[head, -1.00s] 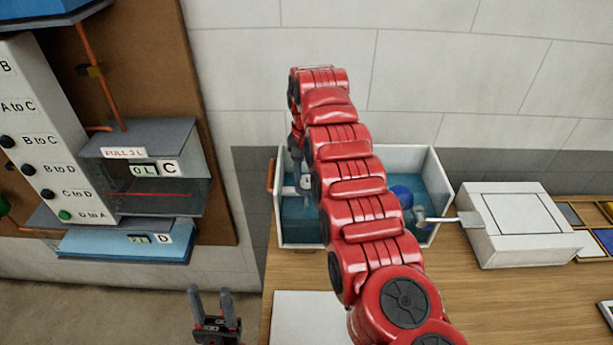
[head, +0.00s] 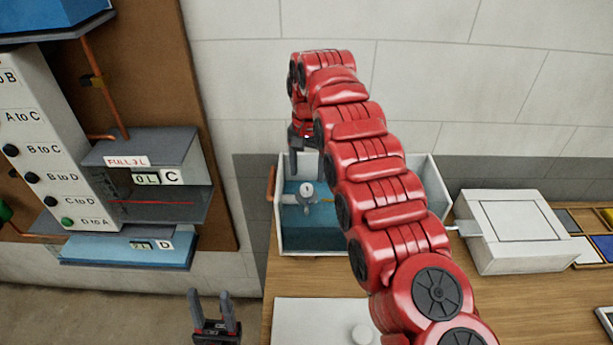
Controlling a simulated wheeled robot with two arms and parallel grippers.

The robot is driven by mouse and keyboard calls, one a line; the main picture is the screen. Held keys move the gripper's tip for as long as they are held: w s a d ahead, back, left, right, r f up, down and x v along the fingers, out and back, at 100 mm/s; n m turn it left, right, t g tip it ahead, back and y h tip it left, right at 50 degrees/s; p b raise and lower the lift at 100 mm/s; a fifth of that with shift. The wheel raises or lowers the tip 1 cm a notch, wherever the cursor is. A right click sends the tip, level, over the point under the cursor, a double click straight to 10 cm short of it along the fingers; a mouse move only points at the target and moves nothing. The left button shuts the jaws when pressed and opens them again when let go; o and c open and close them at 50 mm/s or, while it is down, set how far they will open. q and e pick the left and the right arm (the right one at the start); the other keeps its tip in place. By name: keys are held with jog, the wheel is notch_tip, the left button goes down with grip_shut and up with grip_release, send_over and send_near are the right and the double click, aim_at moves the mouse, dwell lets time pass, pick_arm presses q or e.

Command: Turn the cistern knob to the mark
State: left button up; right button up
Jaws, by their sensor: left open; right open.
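The cistern (head: 279,232) is an open white tank with blue water on the wooden bench. A small pale grey knob (head: 307,189) stands inside it at the left, with a thin yellow piece to its right. I cannot make out a mark on the knob. My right gripper (head: 307,172) points down just above and behind the knob, open, its fingers apart and not visibly holding anything. My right arm hides the middle and much of the right of the cistern. My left gripper (head: 215,307) is open and empty, low in front of the bench's left edge.
A white box (head: 515,230) stands right of the cistern, with coloured tiles (head: 590,235) beyond. A white panel (head: 310,315) with a round knob lies in front. A labelled button panel (head: 40,150) and tanks C (head: 155,185) and D (head: 130,250) hang at the left.

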aim_at(308, 188)
notch_tip(308, 188, up, 12)
jog(key=p, duration=0.9)
jog(key=shift+r+p, duration=0.15)
jog(key=shift+p, duration=0.2)
jog(key=shift+d, duration=0.1)
jog(key=shift+s, duration=0.15)
